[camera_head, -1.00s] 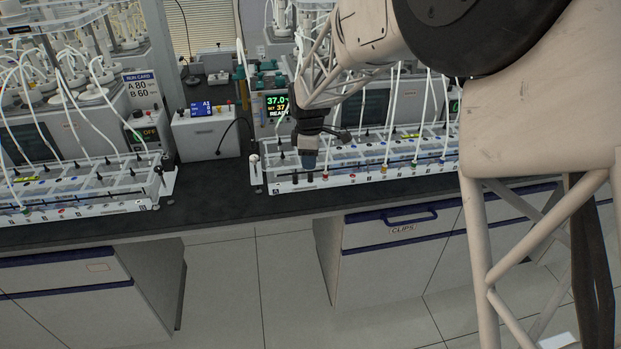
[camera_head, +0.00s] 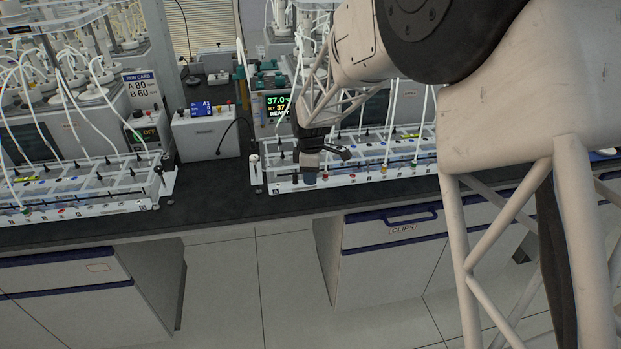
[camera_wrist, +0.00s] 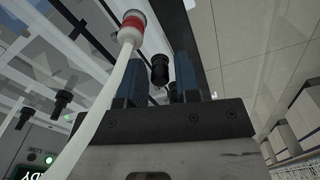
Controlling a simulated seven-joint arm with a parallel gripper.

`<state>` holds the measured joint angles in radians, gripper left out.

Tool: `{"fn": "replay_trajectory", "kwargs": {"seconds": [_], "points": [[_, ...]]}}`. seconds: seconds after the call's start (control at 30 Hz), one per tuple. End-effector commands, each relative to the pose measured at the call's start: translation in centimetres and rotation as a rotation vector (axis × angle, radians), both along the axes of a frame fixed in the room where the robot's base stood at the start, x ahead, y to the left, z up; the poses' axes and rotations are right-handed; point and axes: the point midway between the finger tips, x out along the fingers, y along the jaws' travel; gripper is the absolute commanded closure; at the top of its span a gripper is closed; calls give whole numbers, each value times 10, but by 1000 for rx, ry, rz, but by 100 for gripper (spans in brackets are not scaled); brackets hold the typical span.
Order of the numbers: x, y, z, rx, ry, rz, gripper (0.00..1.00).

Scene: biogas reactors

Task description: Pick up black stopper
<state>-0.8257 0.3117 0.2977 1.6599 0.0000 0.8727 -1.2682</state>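A black stopper (camera_wrist: 160,70) shows in the wrist view in the gap between the two blue fingers of my gripper (camera_wrist: 158,82). I see space on both sides of it, and the fingers stand apart. A second dark round part (camera_wrist: 183,72) shows partly near the right finger; I cannot tell what it is. In the head view my gripper (camera_head: 310,175) points down at the front rail of the right-hand rack (camera_head: 345,179), near its left end. There the gripper hides the black stopper.
A red-ringed stopper (camera_wrist: 132,22) with a white tube (camera_wrist: 102,108) passes close to the left finger in the wrist view. More tubes and coloured stoppers line the rack to the right. A grey box with a blue display (camera_head: 205,130) stands left of the rack. Bare dark bench (camera_head: 220,197) lies in front.

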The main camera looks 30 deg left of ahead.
Motion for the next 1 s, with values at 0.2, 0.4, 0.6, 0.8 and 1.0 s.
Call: {"fn": "replay_trajectory", "kwargs": {"seconds": [0.2, 0.4, 0.6, 0.8, 1.0], "points": [[0, 0, -2, 0, 0, 0, 70], [0, 0, -2, 0, 0, 0, 70], [0, 0, -2, 0, 0, 0, 71], [0, 0, -2, 0, 0, 0, 100], [0, 0, -2, 0, 0, 0, 100]]}}
